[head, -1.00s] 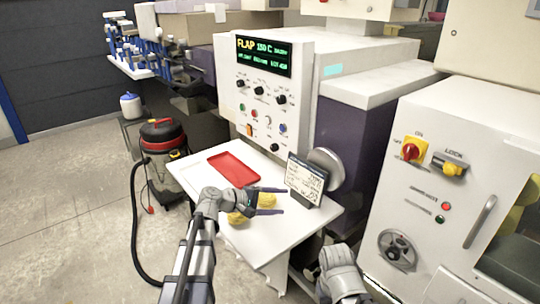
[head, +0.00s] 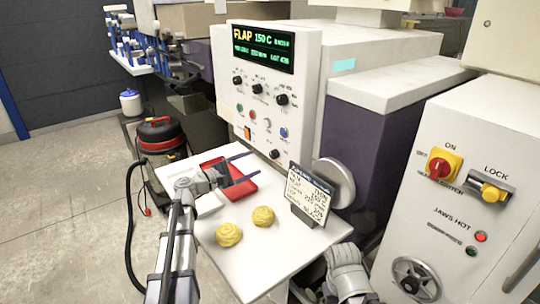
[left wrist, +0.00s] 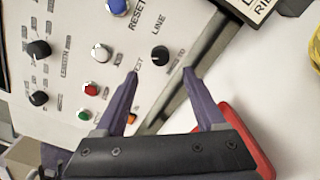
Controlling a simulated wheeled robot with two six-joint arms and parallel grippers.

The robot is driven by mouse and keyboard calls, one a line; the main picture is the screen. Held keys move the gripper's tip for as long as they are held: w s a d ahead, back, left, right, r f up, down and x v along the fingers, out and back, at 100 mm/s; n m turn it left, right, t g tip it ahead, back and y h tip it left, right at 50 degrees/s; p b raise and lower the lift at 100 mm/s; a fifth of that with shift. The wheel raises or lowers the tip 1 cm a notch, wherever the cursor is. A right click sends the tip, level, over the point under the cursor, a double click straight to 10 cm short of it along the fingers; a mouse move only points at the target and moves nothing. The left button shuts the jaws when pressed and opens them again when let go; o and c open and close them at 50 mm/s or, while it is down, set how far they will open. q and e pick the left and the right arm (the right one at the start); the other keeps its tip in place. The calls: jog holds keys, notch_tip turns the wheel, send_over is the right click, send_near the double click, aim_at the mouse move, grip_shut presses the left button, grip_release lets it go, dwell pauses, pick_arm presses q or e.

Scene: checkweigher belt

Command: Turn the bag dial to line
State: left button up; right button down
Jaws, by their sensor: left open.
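The bag dial (head: 274,153) is a small black knob at the bottom of the white control panel (head: 306,66). In the left wrist view the dial (left wrist: 160,54) has the printed word LINE beside it and what looks like TEST at another position. I cannot tell where its pointer stands. My left gripper (head: 253,165) is open and empty, over the red tray and pointing toward the lower panel. In the left wrist view its two purple fingers (left wrist: 160,78) point at the dial, one to each side in the picture, apart from it. My right gripper is not visible.
Other black knobs (head: 257,88) and coloured buttons (head: 283,132) sit above the dial. The red tray (head: 243,190), two yellow lumps (head: 229,234) and an upright label card (head: 309,195) are on the white shelf (head: 262,275). A round grey disc (head: 334,182) stands right of the panel.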

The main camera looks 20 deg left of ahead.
aim_at(272, 155)
pick_arm(q)
jog(key=x, duration=0.7)
jog(key=shift+w+d, duration=0.3)
jog(key=shift+c, duration=0.4)
grip_shut()
